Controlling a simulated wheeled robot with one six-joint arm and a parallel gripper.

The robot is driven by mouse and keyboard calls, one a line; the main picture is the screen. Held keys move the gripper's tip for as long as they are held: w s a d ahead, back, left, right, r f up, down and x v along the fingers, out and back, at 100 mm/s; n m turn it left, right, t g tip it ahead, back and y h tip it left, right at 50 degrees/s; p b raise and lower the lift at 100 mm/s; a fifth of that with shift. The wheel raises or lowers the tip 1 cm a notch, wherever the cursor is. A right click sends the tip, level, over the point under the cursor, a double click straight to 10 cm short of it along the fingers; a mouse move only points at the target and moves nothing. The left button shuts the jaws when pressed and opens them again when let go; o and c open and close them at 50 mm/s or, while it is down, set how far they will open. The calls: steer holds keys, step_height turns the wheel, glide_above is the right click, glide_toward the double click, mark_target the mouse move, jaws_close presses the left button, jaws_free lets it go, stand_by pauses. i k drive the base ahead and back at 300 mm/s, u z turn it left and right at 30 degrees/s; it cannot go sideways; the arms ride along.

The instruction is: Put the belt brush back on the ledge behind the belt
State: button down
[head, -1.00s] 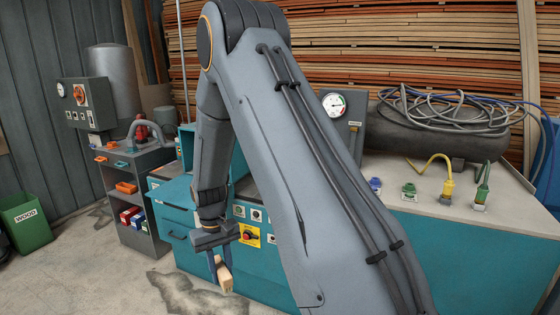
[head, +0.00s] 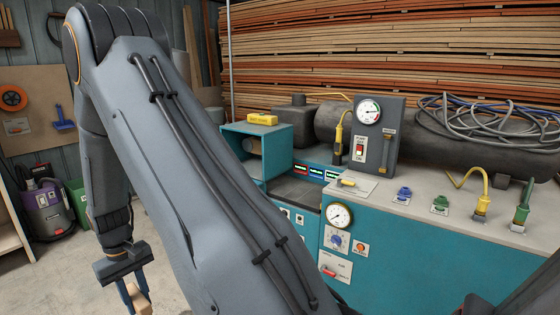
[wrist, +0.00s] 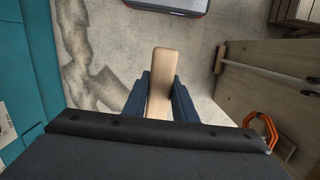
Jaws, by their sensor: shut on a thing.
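My gripper (head: 136,284) is shut on a pale wooden piece (head: 141,299), which appears to be the belt brush's wooden body; no bristles show. In the wrist view the wooden piece (wrist: 161,75) stands lengthwise between the dark blue fingers (wrist: 158,100), above the concrete floor. In the head view the gripper hangs low at the left, clear of the teal machine. The dark belt (head: 296,190) lies in the machine's top, partly hidden by my arm. Behind it is a ledge (head: 312,161) with several small coloured labels on its front face.
A teal hood (head: 257,143) with a yellow block on top stands left of the belt. A gauge panel (head: 378,135) and a worktop (head: 450,225) with coloured plugs are on the right. A purple machine (head: 46,205) stands at the left. Floor around the gripper looks clear.

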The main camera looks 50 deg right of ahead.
mark_target(312, 159)
steer(key=u, duration=0.05)
steer(key=i, duration=1)
steer(key=z, duration=2.35)
steer(key=i, duration=0.95)
steer(key=u, duration=0.05)
